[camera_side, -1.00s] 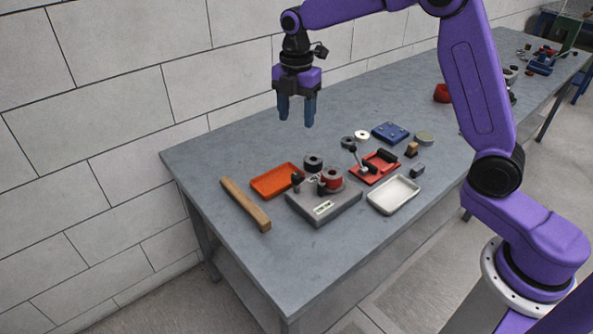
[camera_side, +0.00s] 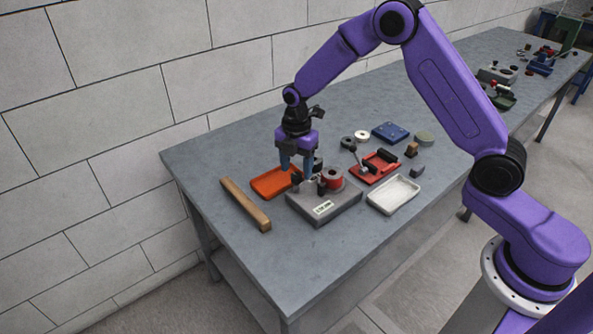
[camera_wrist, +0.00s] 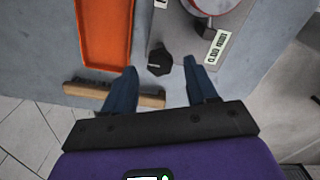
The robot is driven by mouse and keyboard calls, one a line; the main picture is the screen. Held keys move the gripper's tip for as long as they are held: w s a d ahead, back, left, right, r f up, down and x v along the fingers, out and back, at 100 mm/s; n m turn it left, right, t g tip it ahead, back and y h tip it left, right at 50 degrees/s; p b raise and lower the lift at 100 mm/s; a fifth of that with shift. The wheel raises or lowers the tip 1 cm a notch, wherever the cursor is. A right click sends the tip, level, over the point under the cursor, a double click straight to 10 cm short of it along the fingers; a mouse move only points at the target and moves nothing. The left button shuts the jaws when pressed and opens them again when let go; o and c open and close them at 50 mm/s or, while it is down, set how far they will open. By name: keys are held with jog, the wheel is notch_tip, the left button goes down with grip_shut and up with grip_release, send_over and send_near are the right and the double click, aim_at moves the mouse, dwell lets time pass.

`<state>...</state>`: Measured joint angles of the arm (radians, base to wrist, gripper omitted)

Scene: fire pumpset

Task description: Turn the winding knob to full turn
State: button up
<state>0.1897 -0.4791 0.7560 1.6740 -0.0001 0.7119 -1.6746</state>
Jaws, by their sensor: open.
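The winding device is a grey box (camera_side: 340,205) with a red spool (camera_side: 332,178) on top and a small display on its front. In the wrist view the display (camera_wrist: 217,47) seems to read 0.00. A black faceted knob (camera_wrist: 159,64) at the device's left side appears between my fingertips in the wrist view. In the side view the knob (camera_side: 296,180) is partly hidden beneath my fingers. My gripper (camera_side: 297,170) points down over the device's left end, its fingers apart. It also shows in the wrist view (camera_wrist: 160,72). I cannot tell whether the fingertips reach the knob's height.
An orange tray (camera_side: 268,184) lies left of the device, with a wooden bar (camera_side: 245,205) beyond it. A white tray (camera_side: 393,195) and a red fixture with a lever (camera_side: 376,170) stand to the right. The front of the table is clear.

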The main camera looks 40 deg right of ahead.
jog(key=shift+f, duration=0.95)
jog(key=c, duration=1.1)
jog(key=shift+o, duration=0.2)
